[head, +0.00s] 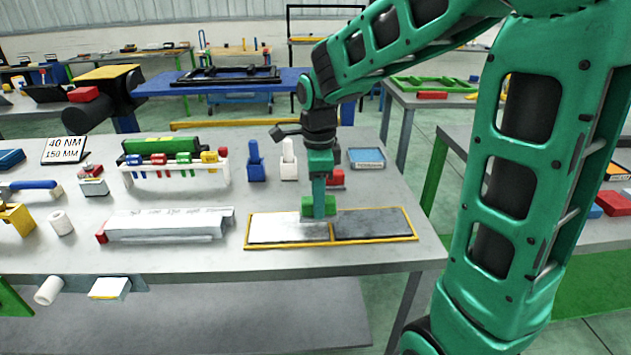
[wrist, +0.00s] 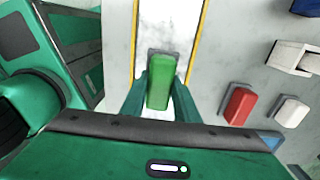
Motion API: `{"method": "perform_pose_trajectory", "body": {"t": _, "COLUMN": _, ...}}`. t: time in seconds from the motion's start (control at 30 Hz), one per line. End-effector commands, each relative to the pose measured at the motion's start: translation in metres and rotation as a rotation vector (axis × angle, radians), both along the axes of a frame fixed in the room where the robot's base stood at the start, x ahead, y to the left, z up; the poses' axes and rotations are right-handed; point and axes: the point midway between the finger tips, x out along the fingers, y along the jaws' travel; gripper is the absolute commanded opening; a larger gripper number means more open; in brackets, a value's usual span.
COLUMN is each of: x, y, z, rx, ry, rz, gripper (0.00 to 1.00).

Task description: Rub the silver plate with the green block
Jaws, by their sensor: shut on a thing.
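The silver plate (head: 282,230) lies flat on the grey table, in the left half of a thin yellow frame; it also shows in the wrist view (wrist: 172,22). My gripper (head: 319,198) points down over the plate's far right part. It is shut on the green block (head: 308,206), with one finger on each side of it in the wrist view (wrist: 163,85). The block's lower end is at or close to the plate; I cannot tell whether it touches.
A dark plate (head: 375,224) fills the frame's right half. Behind stand a blue holder (head: 257,167), a white holder (head: 289,164), a red block (head: 336,178) and a blue tray (head: 367,159). A long silver piece (head: 165,224) lies to the left.

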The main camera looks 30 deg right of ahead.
Motion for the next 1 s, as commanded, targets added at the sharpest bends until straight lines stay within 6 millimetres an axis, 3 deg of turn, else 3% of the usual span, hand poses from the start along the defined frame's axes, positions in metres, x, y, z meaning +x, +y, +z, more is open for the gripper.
{"method": "perform_pose_trajectory", "body": {"t": 0.5, "x": 0.000, "y": -0.009, "z": 0.046, "rx": 0.000, "ry": -0.003, "rz": -0.015, "gripper": 0.10}}
{"method": "perform_pose_trajectory", "body": {"t": 1.0, "x": -0.001, "y": -0.011, "z": 0.051, "rx": 0.000, "ry": -0.001, "rz": -0.017, "gripper": 0.10}}
